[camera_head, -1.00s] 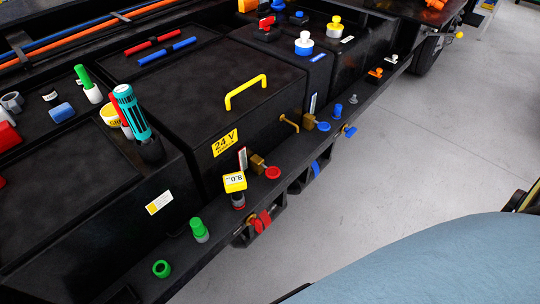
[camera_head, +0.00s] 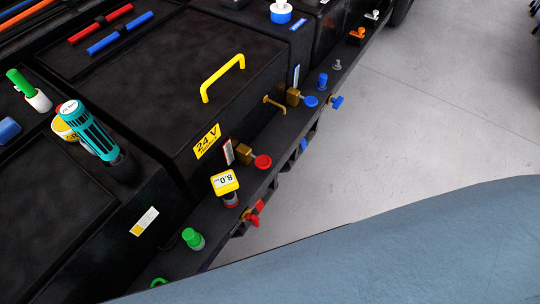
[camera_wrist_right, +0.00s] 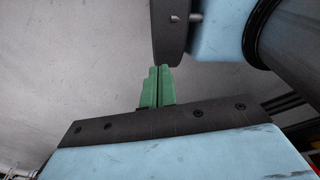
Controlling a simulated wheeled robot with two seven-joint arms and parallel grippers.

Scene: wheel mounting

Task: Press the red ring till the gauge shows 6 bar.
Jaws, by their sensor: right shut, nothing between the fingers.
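The gauge (camera_head: 225,182) is a small yellow block with a white display in the head view, standing on the dark ledge. Its figures are turned in the picture and appear to read 8.0. A round red knob (camera_head: 263,162) on a brass valve stands right of the gauge. My right gripper (camera_wrist_right: 158,72) shows only in the wrist view, with its green fingers shut and empty over grey floor, touching nothing visible. My left gripper is in neither view.
A red-handled valve (camera_head: 254,214) sticks out from the ledge below the gauge. A green cap (camera_head: 193,238) stands to the left, and a teal tool (camera_head: 92,135) further back. My blue arm covers the lower right. Grey floor (camera_head: 400,120) is clear beyond the ledge.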

